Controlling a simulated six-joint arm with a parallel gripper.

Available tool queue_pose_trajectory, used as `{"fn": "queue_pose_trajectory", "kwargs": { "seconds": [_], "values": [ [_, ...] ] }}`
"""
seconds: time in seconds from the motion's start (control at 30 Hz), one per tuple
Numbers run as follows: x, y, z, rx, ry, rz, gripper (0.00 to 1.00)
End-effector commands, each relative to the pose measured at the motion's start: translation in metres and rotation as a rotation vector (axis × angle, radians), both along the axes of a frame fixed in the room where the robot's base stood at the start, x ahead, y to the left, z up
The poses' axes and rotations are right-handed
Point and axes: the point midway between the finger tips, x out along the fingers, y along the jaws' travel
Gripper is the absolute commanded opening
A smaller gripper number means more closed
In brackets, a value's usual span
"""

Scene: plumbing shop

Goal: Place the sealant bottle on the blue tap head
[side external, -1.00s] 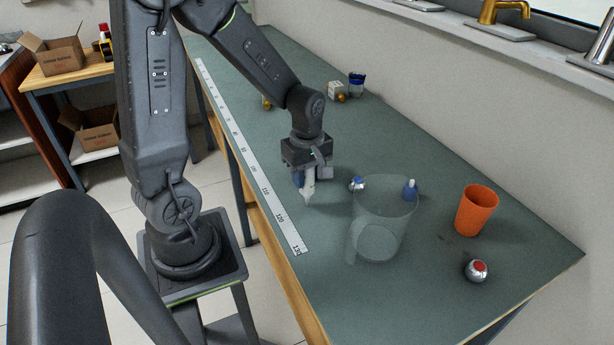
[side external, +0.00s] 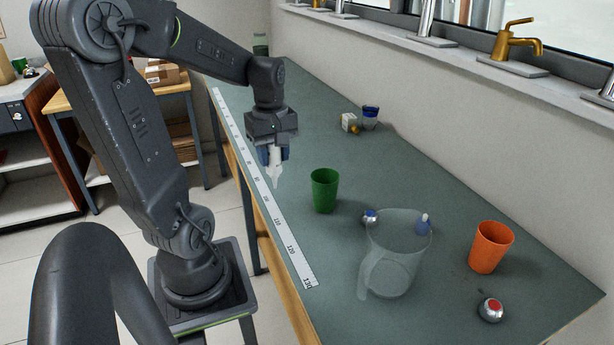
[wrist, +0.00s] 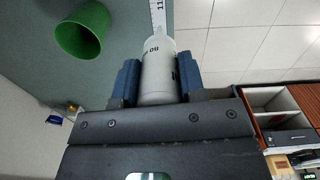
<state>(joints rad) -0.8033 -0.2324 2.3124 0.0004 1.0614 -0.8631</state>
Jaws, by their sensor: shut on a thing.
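My gripper (side external: 272,158) is shut on a white bottle with a pointed nozzle (side external: 275,172), which I take for the sealant bottle. It hangs nozzle down, near the measuring strip. In the wrist view the bottle's pale body (wrist: 158,78) with dark lettering sits between the blue fingers (wrist: 157,84). The blue tap head (side external: 370,217), silver with a blue top, is on the bench to the right of the gripper, by the left rim of a clear jug. It is not identifiable in the wrist view.
A green cup (side external: 323,190) stands between my gripper and the blue tap head.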

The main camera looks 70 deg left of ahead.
Motion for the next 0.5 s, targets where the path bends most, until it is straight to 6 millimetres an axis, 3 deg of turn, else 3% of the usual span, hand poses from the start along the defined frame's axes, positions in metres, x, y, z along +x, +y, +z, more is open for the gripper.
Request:
{"fn": "queue_pose_trajectory", "kwargs": {
  "seconds": [0.07,0.23,0.4,0.5],
  "values": [
    [0.011,0.005,0.006,-0.001,0.000,0.004,0.12],
    [0.059,0.013,0.020,-0.001,0.002,0.034,0.12],
    [0.109,0.012,0.029,0.000,0.001,0.071,0.12],
    [0.128,0.009,0.032,0.000,0.001,0.087,0.12]
  ]
}}
